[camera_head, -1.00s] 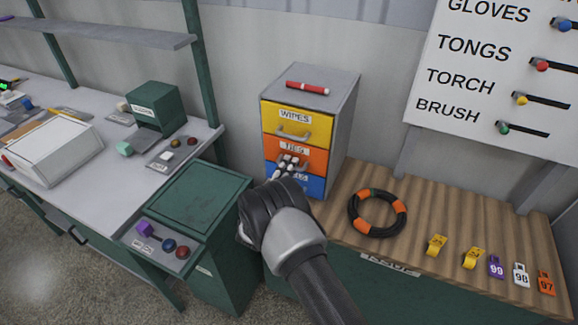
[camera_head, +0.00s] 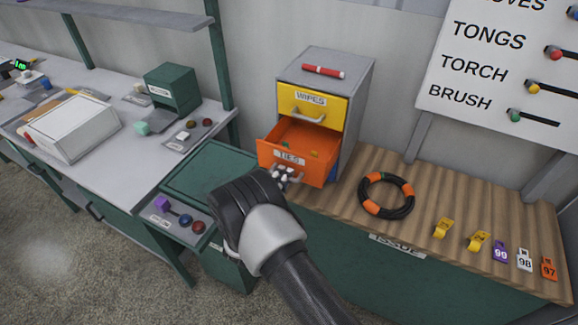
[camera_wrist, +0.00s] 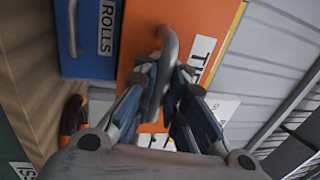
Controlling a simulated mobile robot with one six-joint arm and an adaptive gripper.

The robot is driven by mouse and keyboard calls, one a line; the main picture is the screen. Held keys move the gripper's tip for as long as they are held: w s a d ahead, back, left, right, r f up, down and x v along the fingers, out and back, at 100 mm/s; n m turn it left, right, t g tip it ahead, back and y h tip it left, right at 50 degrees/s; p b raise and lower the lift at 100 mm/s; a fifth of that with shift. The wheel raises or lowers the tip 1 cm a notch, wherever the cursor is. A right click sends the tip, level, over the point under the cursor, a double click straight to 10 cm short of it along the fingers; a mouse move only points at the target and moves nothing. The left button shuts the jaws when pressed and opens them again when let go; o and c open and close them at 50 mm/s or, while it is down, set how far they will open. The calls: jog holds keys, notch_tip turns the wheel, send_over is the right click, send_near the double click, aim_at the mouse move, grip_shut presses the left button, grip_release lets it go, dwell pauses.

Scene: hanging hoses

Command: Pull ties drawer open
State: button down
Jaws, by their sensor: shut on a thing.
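The orange ties drawer (camera_head: 291,157) is pulled out from the small grey cabinet (camera_head: 357,84), and a few small items show inside it. Its front and handle (camera_wrist: 168,62) fill the middle of the wrist view. My gripper (camera_head: 283,176) is at the drawer front, with its fingers shut on the handle. In the wrist view my gripper (camera_wrist: 165,85) has fingers on either side of the handle bar. The yellow wipes drawer (camera_head: 313,107) above is closed. The blue rolls drawer (camera_wrist: 92,38) below is closed and mostly hidden in the head view.
A red marker (camera_head: 323,71) lies on the cabinet. A black and orange hose ring (camera_head: 386,196) and several tags lie on the wooden bench (camera_head: 450,205).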

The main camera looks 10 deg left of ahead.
jog(key=shift+s+a+f, duration=0.1)
jog(key=shift+s+a, duration=0.15)
jog(key=shift+s, duration=0.35)
jog(key=c, duration=1.9)
grip_release()
jog(key=shift+c, duration=0.2)
jog(key=v, duration=1.2)
